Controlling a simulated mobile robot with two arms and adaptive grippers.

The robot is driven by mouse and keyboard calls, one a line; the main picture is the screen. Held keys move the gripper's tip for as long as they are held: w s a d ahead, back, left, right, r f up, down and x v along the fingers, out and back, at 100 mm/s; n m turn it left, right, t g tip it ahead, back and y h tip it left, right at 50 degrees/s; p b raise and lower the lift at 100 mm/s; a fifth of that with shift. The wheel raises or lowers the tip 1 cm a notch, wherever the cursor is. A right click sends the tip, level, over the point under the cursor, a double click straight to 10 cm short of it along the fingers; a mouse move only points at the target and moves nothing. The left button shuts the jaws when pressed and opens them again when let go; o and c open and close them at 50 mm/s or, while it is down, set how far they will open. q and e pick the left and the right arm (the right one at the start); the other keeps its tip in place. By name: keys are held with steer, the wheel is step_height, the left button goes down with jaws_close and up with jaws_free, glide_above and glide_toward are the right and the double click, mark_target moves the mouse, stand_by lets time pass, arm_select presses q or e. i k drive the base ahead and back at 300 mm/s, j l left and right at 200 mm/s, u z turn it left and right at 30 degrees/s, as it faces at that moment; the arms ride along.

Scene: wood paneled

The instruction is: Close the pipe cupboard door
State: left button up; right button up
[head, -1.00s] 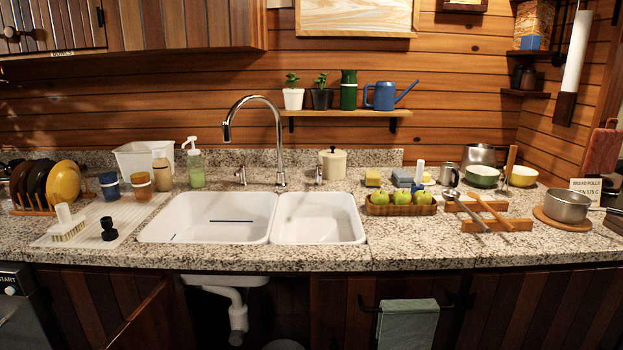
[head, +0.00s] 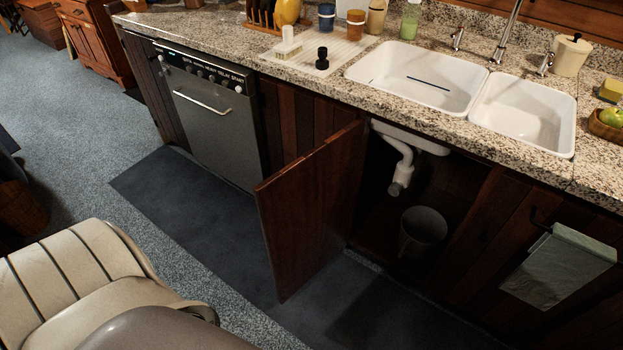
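The pipe cupboard door (head: 310,215) is a dark wooden panel under the counter. It stands wide open, swung out to the left over the floor. Its right edge meets the left side of the cupboard opening, and its free edge is toward the lower left. In the open cupboard, a white drain pipe (head: 402,165) hangs below the sink, and a grey bucket (head: 422,232) stands inside. Neither of my grippers is in view.
A dishwasher (head: 210,110) is left of the door. A towel (head: 557,267) hangs on a rail to the right. The granite counter edge (head: 420,133) overhangs the cupboard. A dark mat (head: 190,215) covers the floor before the dishwasher, with free room there.

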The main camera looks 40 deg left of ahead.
mark_target(305, 208)
steer(key=j+z, duration=0.1)
steer(key=j, duration=0.3)
steer(key=k+j+z, duration=0.1)
steer(key=j, duration=0.35)
steer(key=k+j+z, duration=0.1)
steer(key=j, duration=0.3)
steer(key=k+j+z, duration=0.1)
steer(key=j, duration=0.3)
steer(key=k+j+z, duration=0.1)
steer(key=j, duration=0.3)
steer(key=i+j+z, duration=0.1)
steer(key=j, duration=0.25)
steer(key=i+j+z, duration=0.15)
steer(key=j, duration=0.25)
steer(key=i+j+z, duration=0.1)
steer(key=j, duration=0.25)
steer(key=i+j+z, duration=0.1)
steer(key=j, duration=0.3)
steer(key=l+z, duration=0.15)
steer(key=l, duration=0.3)
